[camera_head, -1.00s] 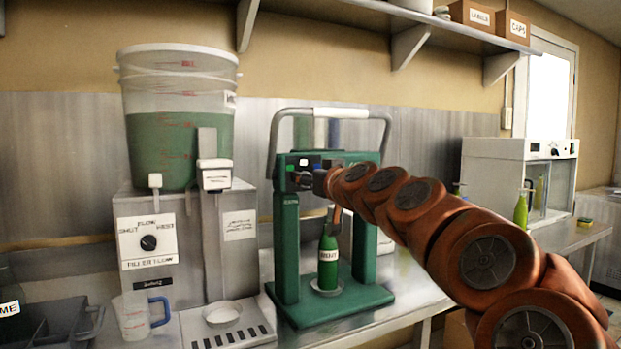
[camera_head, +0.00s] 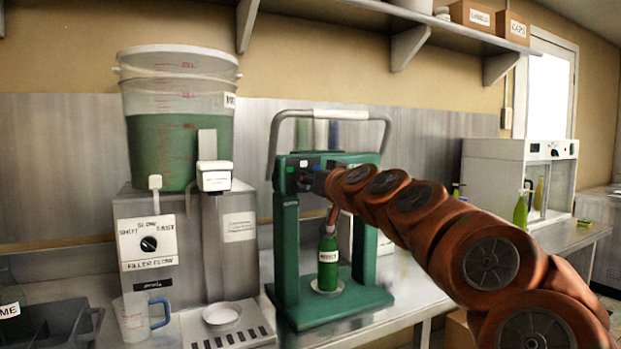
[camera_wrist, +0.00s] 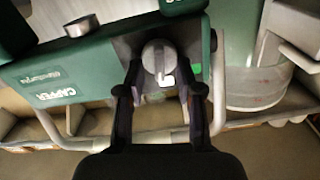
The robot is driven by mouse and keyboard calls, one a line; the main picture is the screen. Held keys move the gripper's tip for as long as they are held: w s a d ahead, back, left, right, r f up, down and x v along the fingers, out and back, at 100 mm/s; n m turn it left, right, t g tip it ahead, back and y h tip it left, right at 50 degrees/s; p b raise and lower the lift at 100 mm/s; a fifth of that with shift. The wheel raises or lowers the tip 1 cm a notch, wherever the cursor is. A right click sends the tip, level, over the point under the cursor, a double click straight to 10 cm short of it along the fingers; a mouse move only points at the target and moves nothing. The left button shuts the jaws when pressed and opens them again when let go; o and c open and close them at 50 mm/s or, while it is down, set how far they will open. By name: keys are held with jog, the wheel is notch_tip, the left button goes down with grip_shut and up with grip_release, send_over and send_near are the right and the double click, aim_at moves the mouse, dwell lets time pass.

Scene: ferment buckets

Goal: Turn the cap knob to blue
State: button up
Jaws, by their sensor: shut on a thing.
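The green capper (camera_head: 287,245) stands on the bench, with its CAPPER lettering upside down in the wrist view. Its grey round cap knob (camera_wrist: 157,58) is on the dark front panel. My gripper (camera_wrist: 160,76) has its two black fingers on either side of the knob, shut on it. A pale pointer line on the knob faces the white patch (camera_wrist: 167,81). A green patch (camera_wrist: 197,69) lies beside it. A blue patch (camera_head: 317,162) shows on the panel in the head view. My arm partly hides the panel and the knob there.
A green labelled bottle (camera_head: 328,262) stands upright under the capper head. The filler with its bucket (camera_head: 165,150) and a measuring jug (camera_head: 135,318) are to the left. A white cabinet (camera_head: 490,172) and another green bottle (camera_head: 521,211) are to the right. A shelf hangs above.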

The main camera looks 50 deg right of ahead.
jog(key=shift+d+f+m+p, duration=0.1)
jog(key=shift+m+p, duration=0.5)
jog(key=shift+m, duration=1.1)
jog(key=shift+d+f+m+p, duration=0.1)
jog(key=shift+m+p, duration=0.5)
jog(key=shift+m, duration=1.1)
jog(key=o, duration=1.2)
jog(key=shift+c, duration=0.2)
jog(key=shift+s, duration=0.1)
jog(key=v, duration=0.7)
jog(key=shift+s, duration=0.2)
jog(key=shift+a, duration=0.1)
